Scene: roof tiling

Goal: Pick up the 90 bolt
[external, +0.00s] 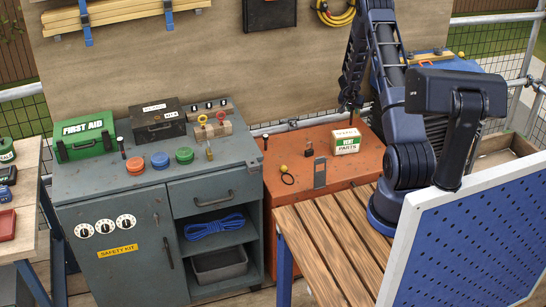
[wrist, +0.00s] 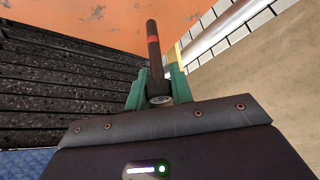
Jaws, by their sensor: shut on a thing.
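In the wrist view, a dark bolt (wrist: 153,45) with a red band on its shank stands up between the green fingers of my gripper (wrist: 157,88). The gripper is shut on the bolt near its head end. No number can be read on it. Another dark bolt (external: 122,148) stands on the grey cabinet (external: 85,181).
The grey cabinet holds a First Aid box (external: 84,138), a dark case (external: 157,119) and coloured discs. The plywood wall (external: 220,62) rises close behind.

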